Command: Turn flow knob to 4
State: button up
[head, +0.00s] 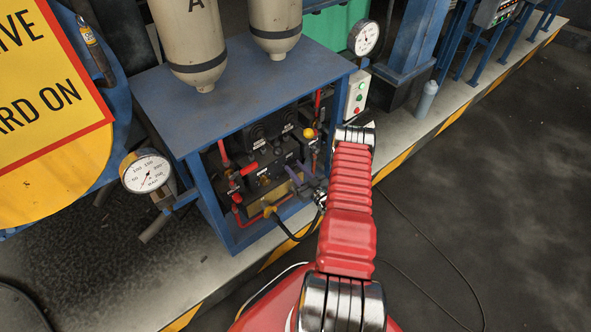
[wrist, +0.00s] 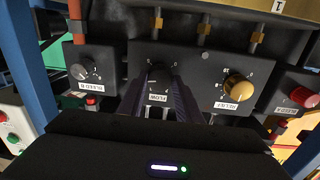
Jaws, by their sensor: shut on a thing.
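The flow knob (wrist: 160,74) is a dark knob on a black panel, above a white FLOW label (wrist: 160,98) in the wrist view. A number scale surrounds it, but its pointer and setting are too dark and covered to read. My gripper (wrist: 161,86) has one dark purple finger on each side of the knob and is shut on it. In the head view my gripper (head: 298,182) reaches into the blue-framed stand, and I cannot make out the flow knob there.
A yellow relief knob (wrist: 238,88) sits right of the flow knob, with a red knob (wrist: 303,96) beyond it. A black knob (wrist: 84,72) is on the left. Red pipes (head: 239,172) and the blue stand frame (head: 205,200) enclose the panel. A gauge (head: 146,172) stands left.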

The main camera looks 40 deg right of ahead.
jog(key=o, duration=1)
jog(key=shift+o, duration=0.2)
jog(key=shift+s, duration=0.15)
jog(key=s+a, duration=0.1)
jog(key=s, duration=1.2)
jog(key=shift+s+a, duration=0.2)
jog(key=shift+s, duration=0.05)
